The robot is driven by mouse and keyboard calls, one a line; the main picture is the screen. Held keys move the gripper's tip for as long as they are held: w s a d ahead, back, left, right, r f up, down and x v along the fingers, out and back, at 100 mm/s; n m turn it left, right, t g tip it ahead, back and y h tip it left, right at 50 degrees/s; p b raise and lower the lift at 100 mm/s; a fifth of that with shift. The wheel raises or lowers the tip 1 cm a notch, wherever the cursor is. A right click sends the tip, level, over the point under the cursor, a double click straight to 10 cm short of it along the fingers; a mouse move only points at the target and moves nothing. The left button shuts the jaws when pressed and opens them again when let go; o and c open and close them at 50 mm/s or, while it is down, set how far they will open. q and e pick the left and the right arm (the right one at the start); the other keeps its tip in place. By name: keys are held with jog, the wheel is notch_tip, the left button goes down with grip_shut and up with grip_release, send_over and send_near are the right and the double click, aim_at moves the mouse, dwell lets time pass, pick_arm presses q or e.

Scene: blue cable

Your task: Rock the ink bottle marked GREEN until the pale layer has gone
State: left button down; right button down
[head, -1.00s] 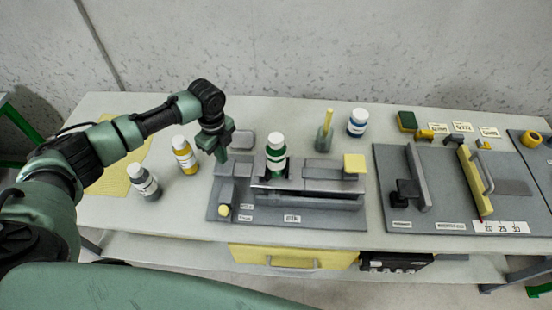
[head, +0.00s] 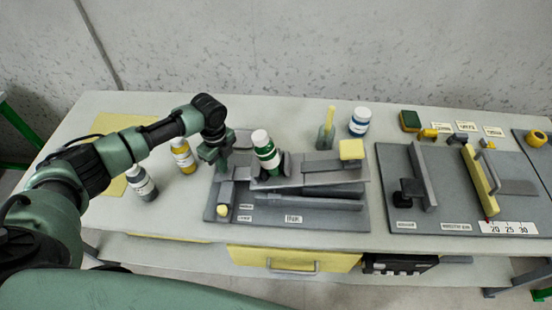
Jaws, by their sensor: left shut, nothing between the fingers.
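The ink bottle (head: 266,152) with green colour, a white cap and a pale label band stands on a grey rocking platform (head: 315,179). It leans to the left with the platform, whose right end, bearing a yellow pad (head: 351,149), is raised. The lettering is too small to read, and I cannot tell a pale layer from the label. My left gripper (head: 219,164) is shut and empty, pointing down at the left of the bottle, over the left part of the rocker. Whether it touches the rocker is unclear. My right gripper is out of view.
A yellow-labelled bottle (head: 183,156) and a grey-labelled bottle (head: 142,184) stand left of my gripper. A grey board with fixtures (head: 450,215) lies to the right.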

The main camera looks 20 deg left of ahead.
pick_arm(q)
jog(key=shift+d+r+p, duration=0.2)
jog(key=shift+r+p, duration=0.85)
jog(key=shift+p, duration=0.1)
jog(key=shift+d+r+p, duration=0.15)
jog(key=shift+r+p, duration=0.9)
jog(key=shift+p, duration=0.05)
jog(key=shift+a+r+p, duration=0.1)
jog(key=shift+r+p, duration=0.85)
jog(key=shift+a+f, duration=0.1)
jog(key=shift+f+b, duration=2)
jog(key=shift+f, duration=1.05)
jog(key=shift+d+r+p, duration=0.2)
jog(key=shift+r+p, duration=1.8)
jog(key=shift+r, duration=0.05)
jog(key=shift+r+p, duration=0.95)
jog(key=shift+r, duration=0.05)
jog(key=shift+a+r, duration=0.1)
jog(key=shift+a, duration=0.05)
